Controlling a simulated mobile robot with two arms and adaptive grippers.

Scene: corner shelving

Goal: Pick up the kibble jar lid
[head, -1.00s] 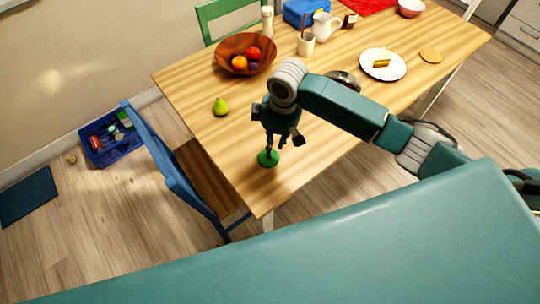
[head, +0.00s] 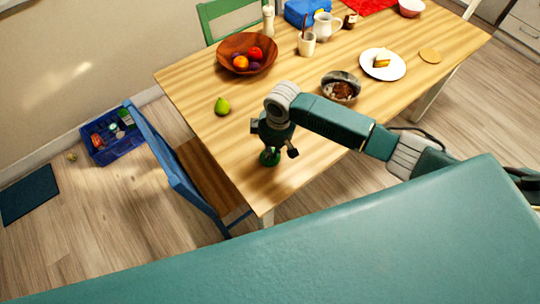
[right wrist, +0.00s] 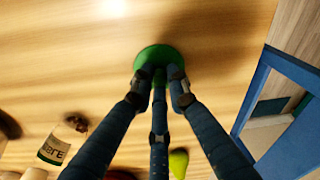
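The green round lid (head: 269,160) lies on the wooden table near its front-left corner. In the right wrist view the green lid (right wrist: 157,54) shows beyond my fingertips, its near part covered by them. My right gripper (head: 272,152) points down right over the lid, with its fingers at it. In the right wrist view the fingertips of my right gripper (right wrist: 158,76) come close together at the lid; whether they press on it cannot be told. My left gripper is not in view.
A green pear (head: 222,106) and a wooden fruit bowl (head: 222,62) stand behind the gripper. A metal bowl with brown contents (head: 341,86) stands under my forearm's far side. A blue chair (head: 165,160) stands at the table's left edge. The wood around the lid is clear.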

